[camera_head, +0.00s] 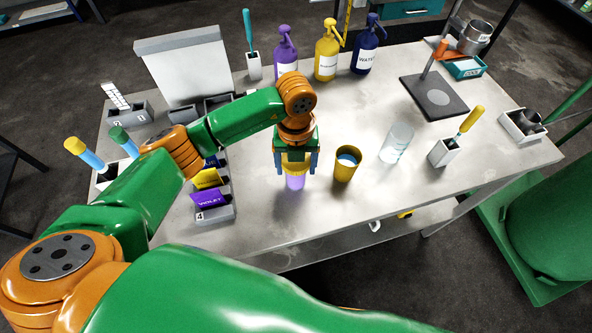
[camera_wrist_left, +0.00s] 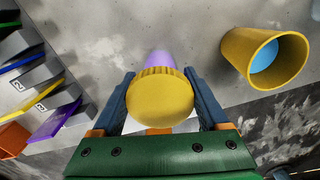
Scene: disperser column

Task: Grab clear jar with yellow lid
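The clear jar (camera_head: 295,182) has a yellow lid and purple contents. It stands upright on the table, below my left gripper (camera_head: 296,168) in the head view. In the left wrist view its round yellow lid (camera_wrist_left: 160,100) sits between the two blue fingers of my left gripper (camera_wrist_left: 160,85), with purple showing beyond it. The fingers are spread on either side of the lid, very close to it; whether they touch it is hard to tell. My gripper hides part of the lid in the head view. My right gripper is not in view.
A yellow cup (camera_head: 347,165) with blue inside stands just right of the jar. Labelled grey holders (camera_head: 213,214) stand to the left. A clear beaker (camera_head: 397,142) and a white brush holder (camera_head: 442,153) are further right. Bottles (camera_head: 327,55) line the back.

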